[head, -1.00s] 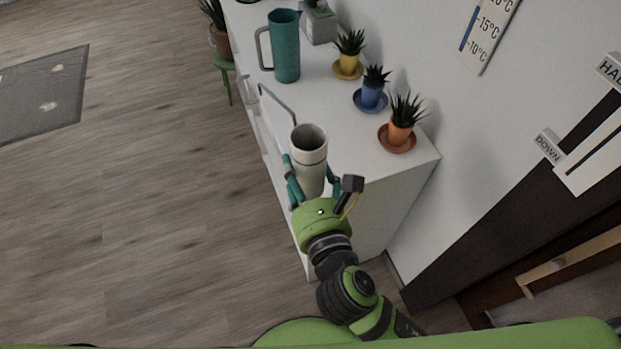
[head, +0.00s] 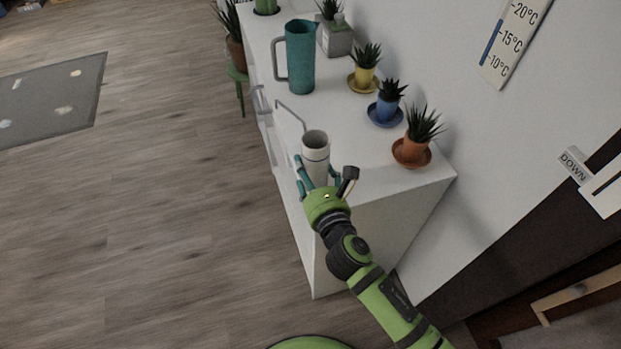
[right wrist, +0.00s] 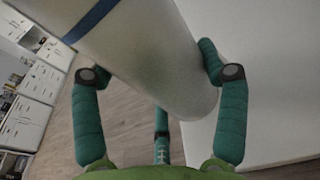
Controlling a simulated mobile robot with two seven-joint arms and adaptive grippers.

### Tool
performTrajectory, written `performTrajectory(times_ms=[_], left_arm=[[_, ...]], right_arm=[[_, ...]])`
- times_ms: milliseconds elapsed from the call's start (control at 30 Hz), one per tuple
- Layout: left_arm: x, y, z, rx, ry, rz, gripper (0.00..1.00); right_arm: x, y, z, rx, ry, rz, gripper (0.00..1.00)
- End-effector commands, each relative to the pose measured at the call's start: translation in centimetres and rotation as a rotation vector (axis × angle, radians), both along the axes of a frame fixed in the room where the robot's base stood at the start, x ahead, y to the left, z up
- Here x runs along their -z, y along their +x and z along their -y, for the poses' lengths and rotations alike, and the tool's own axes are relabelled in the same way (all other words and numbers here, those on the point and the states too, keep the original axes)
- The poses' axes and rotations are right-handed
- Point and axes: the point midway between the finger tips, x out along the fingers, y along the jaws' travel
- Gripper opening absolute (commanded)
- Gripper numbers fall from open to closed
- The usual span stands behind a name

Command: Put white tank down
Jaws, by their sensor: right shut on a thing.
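The white tank (head: 315,155) is a white cylinder with an open top and a thin dark blue band. It stands out near the front end of the white shelf desk (head: 300,118). My right gripper (head: 318,182) is shut around the tank's lower part, with teal fingers on both sides. In the right wrist view the tank (right wrist: 150,60) fills the upper middle, tilted across the picture, between the gripper's fingers (right wrist: 155,90). I cannot tell whether its base touches the desk. My left gripper is not in view.
A teal pitcher (head: 300,60) stands further back on the desk. Potted plants in yellow (head: 364,76), blue (head: 386,108) and orange (head: 411,150) pots line the wall side. Bare desk top lies between the tank and the plants.

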Motion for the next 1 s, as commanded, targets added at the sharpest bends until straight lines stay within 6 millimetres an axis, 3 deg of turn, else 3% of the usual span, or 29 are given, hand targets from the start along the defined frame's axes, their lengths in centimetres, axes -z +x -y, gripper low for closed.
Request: performTrajectory(times_ms=[100, 500, 533, 600, 1000], left_arm=[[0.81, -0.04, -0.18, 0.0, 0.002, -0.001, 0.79], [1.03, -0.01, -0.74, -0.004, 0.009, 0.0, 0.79], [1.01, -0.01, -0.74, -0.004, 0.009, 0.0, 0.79], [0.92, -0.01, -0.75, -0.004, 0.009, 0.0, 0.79], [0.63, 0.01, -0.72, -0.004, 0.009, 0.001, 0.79]], right_arm=[[1.47, 0.02, -0.05, 0.0, 0.002, 0.001, 0.28], [1.9, 0.01, -0.02, 0.0, 0.0, 0.003, 0.28], [1.99, -0.02, 0.0, 0.0, 0.0, 0.001, 0.78], [1.89, -0.03, 0.0, 0.0, 0.0, 0.001, 0.98], [1.53, -0.03, 0.01, 0.0, -0.001, 0.001, 0.98]])
